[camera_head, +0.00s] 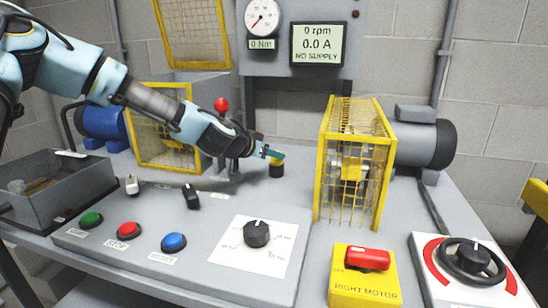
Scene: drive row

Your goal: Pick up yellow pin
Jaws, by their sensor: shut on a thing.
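The yellow pin (278,161) is a small yellow piece at the back middle of the bench, just above a short black round base (276,171). My gripper (272,153) reaches in from the left, with its teal fingers at the yellow pin. The gripper is shut on the yellow pin. The fingers hide part of the pin. I cannot tell whether the pin still touches the black base.
A yellow mesh guard (356,165) stands right of my gripper, before a grey motor (420,143). A grey control panel (200,262) with buttons and a knob lies in front. A red lever knob (221,104) rises behind my arm. A grey bin (45,190) sits left.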

